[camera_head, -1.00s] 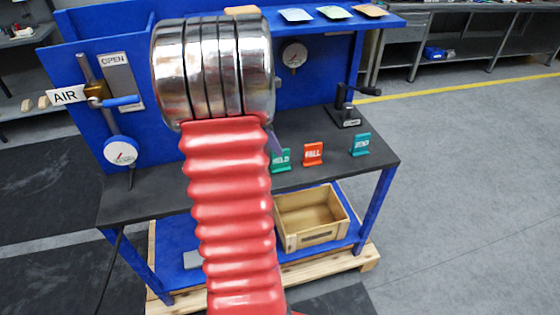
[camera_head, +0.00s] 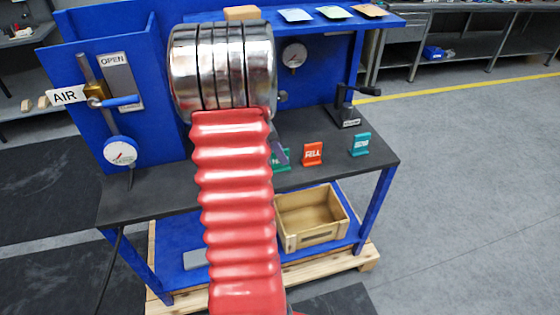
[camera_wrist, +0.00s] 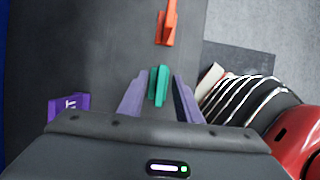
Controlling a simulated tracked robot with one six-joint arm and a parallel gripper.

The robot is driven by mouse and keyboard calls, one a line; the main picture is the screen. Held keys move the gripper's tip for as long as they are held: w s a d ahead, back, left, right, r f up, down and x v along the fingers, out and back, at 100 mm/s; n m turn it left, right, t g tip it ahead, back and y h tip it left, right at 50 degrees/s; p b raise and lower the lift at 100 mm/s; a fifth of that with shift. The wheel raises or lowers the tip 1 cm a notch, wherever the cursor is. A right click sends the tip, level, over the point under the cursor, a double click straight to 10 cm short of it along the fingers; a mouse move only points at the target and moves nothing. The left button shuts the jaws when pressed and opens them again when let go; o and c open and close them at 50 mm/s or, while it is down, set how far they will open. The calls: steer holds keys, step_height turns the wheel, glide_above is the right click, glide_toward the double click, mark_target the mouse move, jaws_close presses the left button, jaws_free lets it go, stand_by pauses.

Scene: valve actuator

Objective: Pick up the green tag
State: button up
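The green tag (camera_wrist: 158,86) stands upright on the dark bench top. In the wrist view it lies between the two pale purple fingers of my gripper (camera_wrist: 159,96), with a gap showing on each side. My gripper is open and not closed on the tag. In the head view the green tag (camera_head: 284,160) is partly hidden behind my arm and a gripper finger (camera_head: 278,146). Most of my gripper is hidden there by my arm.
A red-orange tag (camera_head: 313,153) and a teal tag (camera_head: 361,144) stand to the right on the bench (camera_head: 220,182). A purple tag (camera_wrist: 68,106) stands at left in the wrist view. A hand crank (camera_head: 347,108) stands behind. A wooden crate (camera_head: 310,238) sits below.

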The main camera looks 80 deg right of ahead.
steer(key=shift+c, duration=0.5)
jaws_close()
step_height(320, 180, up, 10)
steer(key=shift+r, duration=0.1)
stand_by(0.5)
stand_by(0.5)
